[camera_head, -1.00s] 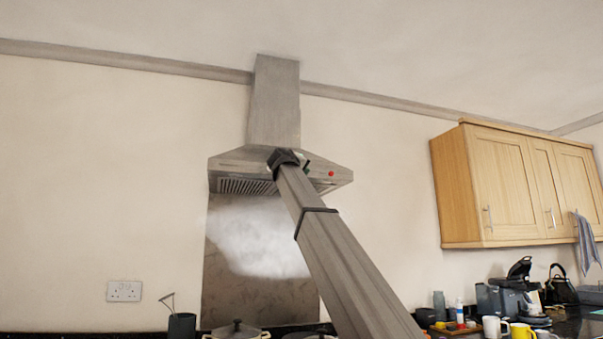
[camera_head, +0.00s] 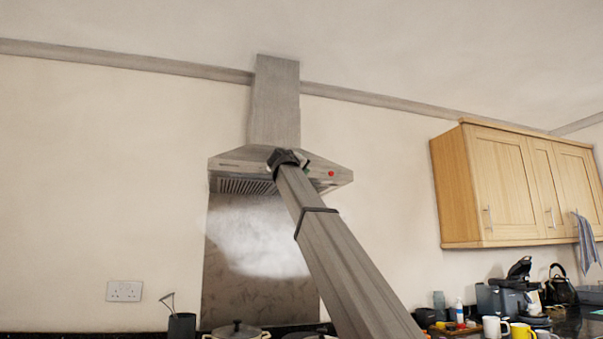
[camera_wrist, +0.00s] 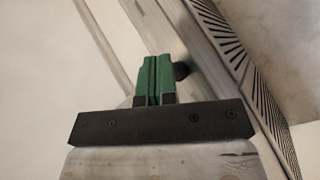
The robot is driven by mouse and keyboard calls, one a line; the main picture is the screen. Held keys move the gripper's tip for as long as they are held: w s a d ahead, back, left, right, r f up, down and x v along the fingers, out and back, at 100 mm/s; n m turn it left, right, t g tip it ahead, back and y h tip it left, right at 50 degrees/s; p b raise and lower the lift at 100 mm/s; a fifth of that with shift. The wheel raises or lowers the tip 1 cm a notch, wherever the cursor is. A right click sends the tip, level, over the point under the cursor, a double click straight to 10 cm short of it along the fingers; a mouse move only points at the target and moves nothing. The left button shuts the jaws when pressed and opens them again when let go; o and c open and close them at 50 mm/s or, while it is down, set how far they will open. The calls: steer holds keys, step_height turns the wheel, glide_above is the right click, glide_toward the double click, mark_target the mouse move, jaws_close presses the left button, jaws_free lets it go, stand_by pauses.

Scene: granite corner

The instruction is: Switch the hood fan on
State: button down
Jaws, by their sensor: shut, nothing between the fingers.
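The grey metal range hood (camera_head: 274,110) hangs on the wall, with a grille (camera_head: 246,186) underneath and a small red button or light (camera_head: 331,174) at the right of its front. My gripper (camera_wrist: 154,80) has green fingers that are together with nothing between them. They are at the hood's front edge in the wrist view, by a small dark round knob (camera_wrist: 181,71) just right of the fingertips. I cannot tell whether they touch it. In the head view my arm hides the middle of the hood front.
A pale steam cloud (camera_head: 257,240) hangs below the hood over pots (camera_head: 236,331) on the hob. Wooden wall cupboards (camera_head: 500,185) are at the right. Mugs (camera_head: 522,331) and a coffee machine (camera_head: 512,290) crowd the counter below.

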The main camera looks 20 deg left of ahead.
steer(key=shift+w, duration=0.1)
stand_by(0.3)
steer(key=shift+w+a, duration=0.2)
steer(key=shift+w, duration=0.15)
stand_by(0.5)
steer(key=shift+s+d, duration=0.2)
steer(key=shift+s, duration=0.25)
stand_by(0.3)
steer(key=s+d, duration=0.3)
steer(key=s, duration=0.2)
stand_by(0.4)
